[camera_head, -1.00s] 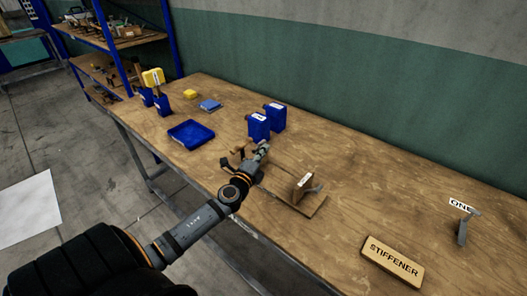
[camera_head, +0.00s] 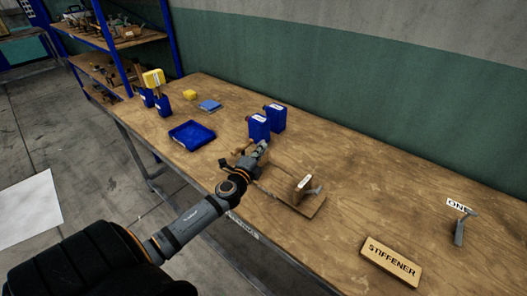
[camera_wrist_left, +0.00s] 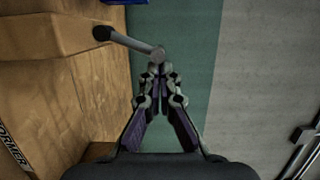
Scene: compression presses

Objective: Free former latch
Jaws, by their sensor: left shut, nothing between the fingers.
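My left gripper (camera_head: 263,147) is over the bench near its front edge. In the left wrist view, its fingers (camera_wrist_left: 159,72) are shut with nothing between them. A grey lever with a rounded end (camera_wrist_left: 130,42), the latch by its look, runs from a wooden block (camera_wrist_left: 62,30) to just beyond the fingertips. Whether they touch is unclear. My right gripper is not in view.
A blue tray (camera_head: 191,134) lies to the left. A "STIFFENER" sign (camera_head: 391,262) and a grey bracket (camera_head: 459,232) are at the right.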

